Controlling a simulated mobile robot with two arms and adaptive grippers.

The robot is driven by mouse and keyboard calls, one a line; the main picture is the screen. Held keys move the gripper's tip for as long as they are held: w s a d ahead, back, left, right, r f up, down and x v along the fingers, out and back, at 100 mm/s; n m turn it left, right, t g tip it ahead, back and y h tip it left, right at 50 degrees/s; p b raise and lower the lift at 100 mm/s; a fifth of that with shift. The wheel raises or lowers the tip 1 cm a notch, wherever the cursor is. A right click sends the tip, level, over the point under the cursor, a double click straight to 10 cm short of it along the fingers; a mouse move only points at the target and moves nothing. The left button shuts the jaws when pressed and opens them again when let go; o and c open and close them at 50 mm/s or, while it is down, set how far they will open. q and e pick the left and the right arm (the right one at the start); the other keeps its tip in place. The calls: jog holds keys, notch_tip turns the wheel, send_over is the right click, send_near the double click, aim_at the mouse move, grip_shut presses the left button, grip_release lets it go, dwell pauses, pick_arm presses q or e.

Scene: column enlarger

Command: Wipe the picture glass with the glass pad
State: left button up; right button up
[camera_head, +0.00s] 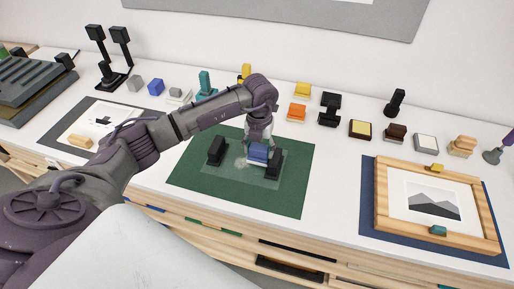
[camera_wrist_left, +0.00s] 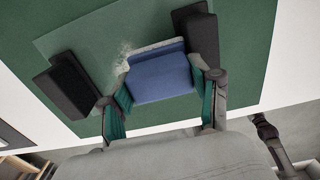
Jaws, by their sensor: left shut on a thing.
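The picture glass (camera_head: 228,173) is a clear pane lying on a green mat (camera_head: 290,202), between two black blocks, the left one (camera_head: 216,150) and the right one (camera_head: 273,164). A pale smudge (camera_head: 241,162) shows on the glass, and also in the left wrist view (camera_wrist_left: 124,50). My left gripper (camera_head: 258,144) is shut on a blue pad (camera_head: 257,156) with a pale underside, taken to be the glass pad. In the left wrist view the pad (camera_wrist_left: 160,80) sits between teal-lined fingers, over the glass beside the smudge. I cannot tell whether it touches the glass.
A wooden frame (camera_head: 383,207) with a mountain picture lies on a blue mat at the right. Several brushes, pads and blocks, such as an orange pad (camera_head: 297,113), line the back. A dark mat (camera_head: 65,133) with a wooden block lies left. White table shows between the mats.

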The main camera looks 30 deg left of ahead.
pick_arm(q)
jog(key=shift+s+d+f, duration=0.15)
jog(key=shift+d+f, duration=0.05)
jog(key=shift+s+a, duration=0.2)
jog(key=shift+a, duration=0.9)
jog(key=shift+s+a, duration=0.2)
jog(key=shift+a, duration=0.85)
jog(key=shift+s+a, duration=0.1)
jog(key=shift+a, duration=0.25)
jog(key=shift+d+r, duration=0.1)
jog(key=shift+d, duration=0.1)
jog(key=shift+a, duration=0.15)
jog(key=shift+f+b, duration=0.6)
jog(key=shift+b, duration=0.1)
